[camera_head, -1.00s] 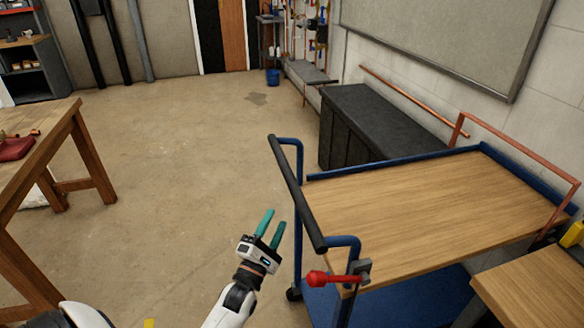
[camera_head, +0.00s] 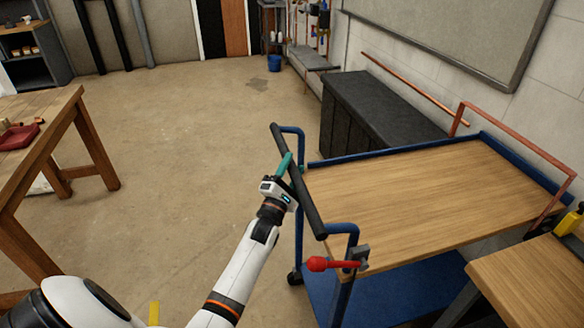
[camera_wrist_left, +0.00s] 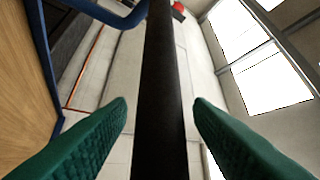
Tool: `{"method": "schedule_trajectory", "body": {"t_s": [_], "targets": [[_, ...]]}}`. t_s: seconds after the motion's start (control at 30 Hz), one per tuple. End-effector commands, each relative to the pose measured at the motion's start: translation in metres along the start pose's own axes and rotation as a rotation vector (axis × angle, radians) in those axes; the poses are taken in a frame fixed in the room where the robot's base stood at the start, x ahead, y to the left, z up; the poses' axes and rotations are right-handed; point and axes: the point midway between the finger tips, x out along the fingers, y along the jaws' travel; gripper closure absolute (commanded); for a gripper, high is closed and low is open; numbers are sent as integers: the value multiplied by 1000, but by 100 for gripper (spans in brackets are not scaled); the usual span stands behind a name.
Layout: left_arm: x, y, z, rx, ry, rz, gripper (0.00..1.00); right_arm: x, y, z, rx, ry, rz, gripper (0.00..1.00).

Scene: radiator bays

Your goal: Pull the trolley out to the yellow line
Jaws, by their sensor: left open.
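The trolley (camera_head: 420,195) has a wooden top, a blue frame and a black push handle (camera_head: 306,205) on its left side. My left gripper (camera_head: 287,170) is at the handle, with its green fingers open. In the left wrist view the black bar (camera_wrist_left: 160,100) runs between the two open fingertips (camera_wrist_left: 160,108), with a gap on each side. A yellow strip (camera_head: 154,312) shows on the floor at the bottom of the head view, partly hidden by my arm; it may be the yellow line. My right gripper is not in view.
A red-knobbed clamp (camera_head: 318,264) sits at the trolley's near corner. A wooden bench (camera_head: 540,290) stands close at the right, and a dark cabinet (camera_head: 375,115) stands behind. A wooden table (camera_head: 70,115) is at the left. The floor between is clear.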

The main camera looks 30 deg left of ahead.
Motion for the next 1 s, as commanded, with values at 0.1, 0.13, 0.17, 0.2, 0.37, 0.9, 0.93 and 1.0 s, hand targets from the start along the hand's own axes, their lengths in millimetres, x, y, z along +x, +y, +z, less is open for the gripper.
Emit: {"method": "schedule_trajectory", "body": {"t_s": [0.1, 0.13, 0.17, 0.2, 0.37, 0.9, 0.93, 1.0], "targets": [[0, 0, 0, 0, 0, 0, 53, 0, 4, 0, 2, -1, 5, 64], [0, 0, 0, 1, 0, 0, 53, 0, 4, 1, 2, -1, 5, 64], [0, 0, 0, 1, 0, 0, 53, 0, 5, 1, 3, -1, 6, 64], [0, 0, 0, 1, 0, 1, 53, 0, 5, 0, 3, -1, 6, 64], [0, 0, 0, 1, 0, 1, 79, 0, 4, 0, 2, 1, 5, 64], [-9, -8, 9, 4, -1, 4, 100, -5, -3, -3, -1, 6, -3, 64], [-11, -10, 11, 5, -1, 5, 100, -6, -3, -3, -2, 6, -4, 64], [-18, -16, 18, 6, -2, 6, 100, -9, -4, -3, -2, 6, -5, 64]]}}
